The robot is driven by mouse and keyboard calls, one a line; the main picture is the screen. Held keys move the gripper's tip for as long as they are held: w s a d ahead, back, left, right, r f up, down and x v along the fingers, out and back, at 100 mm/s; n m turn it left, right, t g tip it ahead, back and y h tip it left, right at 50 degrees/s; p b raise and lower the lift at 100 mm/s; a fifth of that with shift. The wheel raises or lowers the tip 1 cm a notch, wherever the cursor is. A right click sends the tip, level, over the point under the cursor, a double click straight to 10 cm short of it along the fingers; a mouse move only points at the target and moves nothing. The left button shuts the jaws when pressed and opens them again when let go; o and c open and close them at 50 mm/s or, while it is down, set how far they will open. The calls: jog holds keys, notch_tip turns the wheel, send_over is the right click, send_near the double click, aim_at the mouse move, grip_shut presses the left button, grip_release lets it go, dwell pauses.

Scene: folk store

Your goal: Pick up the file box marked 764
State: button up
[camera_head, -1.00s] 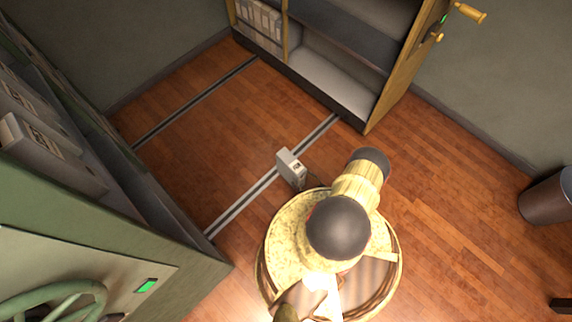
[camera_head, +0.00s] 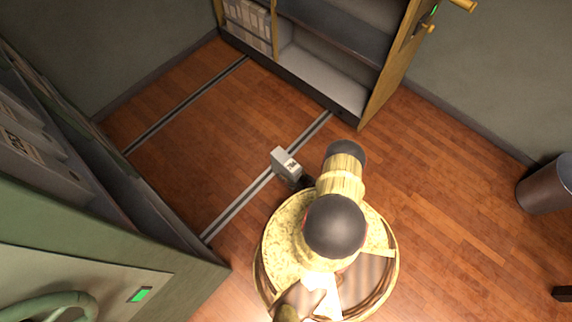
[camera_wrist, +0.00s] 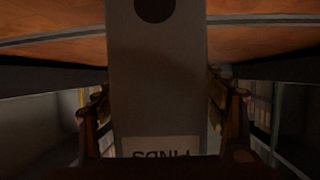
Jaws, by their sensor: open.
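A grey file box (camera_head: 284,161) stands on the wooden floor by the nearer metal rail, in the middle of the head view. In the wrist view the box (camera_wrist: 158,75) rises between the two fingers of my gripper (camera_wrist: 157,95), with a dark round hole at the top and a pale label at the bottom. Part of the label's lettering shows upside down; I cannot read a number. My gripper is open, a finger on each side of the box. In the head view my arm hides most of the gripper and the box's lower part.
A shelf unit (camera_head: 322,87) with file boxes stands at the back. A green cabinet (camera_head: 90,240) with a handwheel and more boxes fills the left. Two floor rails (camera_head: 240,204) run between them. A dark bin (camera_head: 546,186) stands far right.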

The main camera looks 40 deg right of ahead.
grip_shut()
dwell(1.0)
jog(key=shift+r, duration=0.1)
